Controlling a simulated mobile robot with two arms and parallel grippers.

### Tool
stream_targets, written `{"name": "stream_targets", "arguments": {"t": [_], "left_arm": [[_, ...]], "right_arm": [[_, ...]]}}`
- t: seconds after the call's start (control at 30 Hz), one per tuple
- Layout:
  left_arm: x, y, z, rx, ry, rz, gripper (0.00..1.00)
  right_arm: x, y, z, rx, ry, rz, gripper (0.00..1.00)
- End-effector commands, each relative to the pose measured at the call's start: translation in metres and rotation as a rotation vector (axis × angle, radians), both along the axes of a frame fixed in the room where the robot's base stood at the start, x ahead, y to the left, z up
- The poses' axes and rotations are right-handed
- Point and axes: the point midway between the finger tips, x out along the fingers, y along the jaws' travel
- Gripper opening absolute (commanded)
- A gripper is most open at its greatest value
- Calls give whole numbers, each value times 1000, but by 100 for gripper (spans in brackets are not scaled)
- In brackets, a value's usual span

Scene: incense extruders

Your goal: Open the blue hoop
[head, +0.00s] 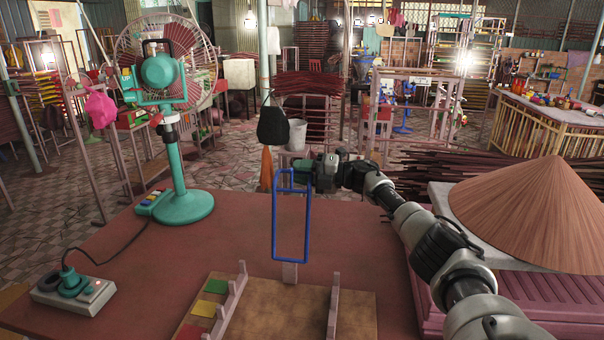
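The blue hoop (306,228) is a tall, narrow loop of blue rod standing upright near the middle of the head view. Its lower end is by a short pale post (290,272) at the back edge of a brown board (280,318). My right arm comes in from the right, and its gripper (301,176) is at the upper part of the hoop. The fingers are small and partly hidden, so I cannot tell whether they are closed on the rod. My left gripper is not in view.
A green fan (183,207) stands at the left of the reddish table (130,262), near a socket box (73,294). A conical hat (530,215) lies at the right, near my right arm. Two pale notched rails (230,305) stand on the board.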

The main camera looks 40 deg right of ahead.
Motion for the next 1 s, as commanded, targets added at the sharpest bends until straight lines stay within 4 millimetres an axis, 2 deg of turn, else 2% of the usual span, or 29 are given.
{"name": "stream_targets", "arguments": {"t": [0.37, 0.8, 1.0], "left_arm": [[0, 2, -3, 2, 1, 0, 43], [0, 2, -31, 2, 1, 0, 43], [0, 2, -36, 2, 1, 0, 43]], "right_arm": [[-5, -5, -3, -4, 2, -2, 38], [-66, -57, -4, -5, 2, -2, 38], [-81, -68, -2, -3, 0, 0, 38]]}}
